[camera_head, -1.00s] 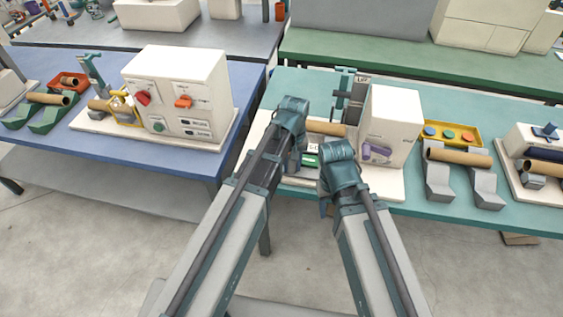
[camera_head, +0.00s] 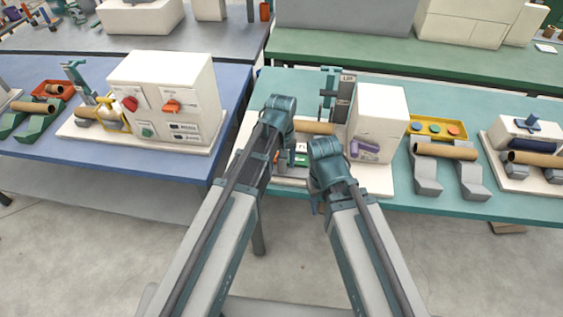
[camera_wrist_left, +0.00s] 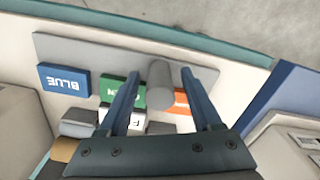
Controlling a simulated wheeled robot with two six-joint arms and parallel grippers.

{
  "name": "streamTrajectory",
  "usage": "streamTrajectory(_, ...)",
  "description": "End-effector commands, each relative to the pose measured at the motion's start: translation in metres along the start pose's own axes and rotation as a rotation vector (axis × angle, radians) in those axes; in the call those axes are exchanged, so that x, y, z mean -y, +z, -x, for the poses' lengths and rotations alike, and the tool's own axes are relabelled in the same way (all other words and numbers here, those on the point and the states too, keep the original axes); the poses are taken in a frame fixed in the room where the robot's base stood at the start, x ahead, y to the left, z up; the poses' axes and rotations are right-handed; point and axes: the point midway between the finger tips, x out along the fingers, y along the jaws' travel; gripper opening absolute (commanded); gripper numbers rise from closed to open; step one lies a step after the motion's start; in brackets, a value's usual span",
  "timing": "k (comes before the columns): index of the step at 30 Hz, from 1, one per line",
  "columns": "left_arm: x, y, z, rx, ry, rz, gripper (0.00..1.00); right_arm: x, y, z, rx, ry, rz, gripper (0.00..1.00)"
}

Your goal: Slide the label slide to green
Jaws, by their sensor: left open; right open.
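The label slide is on the winder's base on the teal table. In the left wrist view, a blue label (camera_wrist_left: 64,80), a green label (camera_wrist_left: 112,90) and an orange label (camera_wrist_left: 181,101) lie along a grey rail (camera_wrist_left: 90,50). An upright grey round knob (camera_wrist_left: 160,86) stands between the green and orange labels. My left gripper (camera_wrist_left: 159,77) is open, one finger on each side of the knob. In the head view the green label (camera_head: 302,148) shows between my wrists. My left gripper's fingers are mostly hidden there. My right gripper (camera_head: 316,207) points down at the table's front edge.
A white machine box (camera_head: 378,112) stands right of the slide, with a cardboard tube (camera_head: 314,128) behind my left wrist. A yellow button tray (camera_head: 437,128) and grey tube stands (camera_head: 427,178) are further right. A similar winder (camera_head: 165,95) stands on the blue table.

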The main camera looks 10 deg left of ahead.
Motion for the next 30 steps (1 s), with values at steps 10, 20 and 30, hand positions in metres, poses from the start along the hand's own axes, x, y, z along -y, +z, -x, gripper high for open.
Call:
streamTrajectory(10, 0.000, 0.000, 0.054, 0.000, 0.000, 0.000, 0.66, -0.005, 0.003, 0.054, 0.000, 0.000, 0.000, 0.50)
streamTrajectory(20, 0.000, 0.000, 0.105, 0.000, 0.000, 0.000, 0.66, -0.010, 0.006, 0.104, 0.000, 0.000, 0.000, 0.50)
streamTrajectory(30, 0.000, 0.000, 0.128, 0.000, 0.000, 0.000, 0.66, -0.012, 0.007, 0.127, 0.000, 0.000, 0.001, 0.50)
